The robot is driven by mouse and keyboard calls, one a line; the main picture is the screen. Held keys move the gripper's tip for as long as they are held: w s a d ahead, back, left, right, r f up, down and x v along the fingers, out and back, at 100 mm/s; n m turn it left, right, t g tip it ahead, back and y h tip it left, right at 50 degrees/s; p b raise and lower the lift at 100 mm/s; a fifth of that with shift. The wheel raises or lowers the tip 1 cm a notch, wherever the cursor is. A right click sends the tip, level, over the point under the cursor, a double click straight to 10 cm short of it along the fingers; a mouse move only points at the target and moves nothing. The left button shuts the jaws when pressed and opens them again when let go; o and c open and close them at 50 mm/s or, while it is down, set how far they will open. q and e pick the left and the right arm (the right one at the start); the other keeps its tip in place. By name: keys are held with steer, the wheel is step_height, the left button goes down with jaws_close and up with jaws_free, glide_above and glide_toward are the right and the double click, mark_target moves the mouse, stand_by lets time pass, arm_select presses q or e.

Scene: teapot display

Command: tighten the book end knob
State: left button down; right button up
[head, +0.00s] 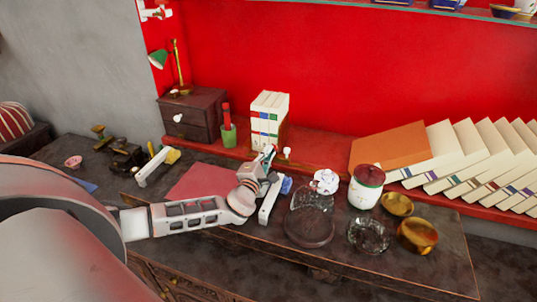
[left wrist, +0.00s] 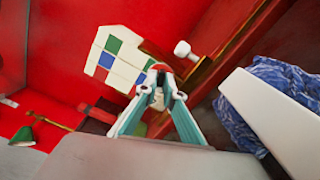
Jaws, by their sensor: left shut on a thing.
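The white books (head: 268,118) with red, blue and green bands stand upright at the wall, held by a brown wooden book end (head: 284,136); they also show in the left wrist view (left wrist: 112,58). A white knob (head: 287,152) sticks out from the book end and is free of my fingers in the left wrist view (left wrist: 183,50). My left gripper (head: 268,153) is at the foot of the books. In the left wrist view its fingertips (left wrist: 160,85) close around a small white piece, seemingly another book end knob, mostly hidden. My right gripper is out of view.
A blue crumpled thing (head: 286,185) lies right beside the gripper. A glass jar (head: 311,210), a red-lidded white jar (head: 367,187) and brass bowls (head: 417,235) stand to the right. A red mat (head: 205,181) lies left; a green cup (head: 228,136) stands behind.

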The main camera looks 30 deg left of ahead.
arm_select(q)
steer(key=shift+m, duration=1.5)
steer(key=c, duration=2.2)
jaws_free()
steer(key=shift+s, duration=0.1)
steer(key=v, duration=1.1)
steer(key=shift+s, duration=0.4)
steer(key=shift+d+f, duration=0.1)
